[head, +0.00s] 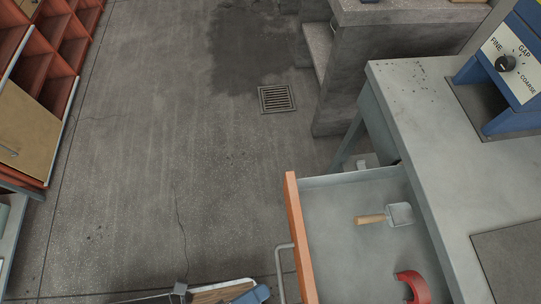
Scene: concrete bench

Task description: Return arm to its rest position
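My gripper and my arm do not show in the head view, so I cannot see how the arm is held or whether the gripper is open or shut. An open drawer (355,200) with an orange front sticks out from the grey bench (440,150) at the right. A small metal scoop (398,214) with a wooden handle lies in the drawer. A red curved object (414,286) lies nearer in the same drawer, partly cut by the frame edge.
A blue machine (510,75) with a dial stands on the bench. An orange shelf unit (45,70) with a tan door (28,130) stands at left. Partly cut-off items, one wooden (222,292), show at the bottom edge. The concrete floor (150,170) between is clear, with a drain grate (276,98).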

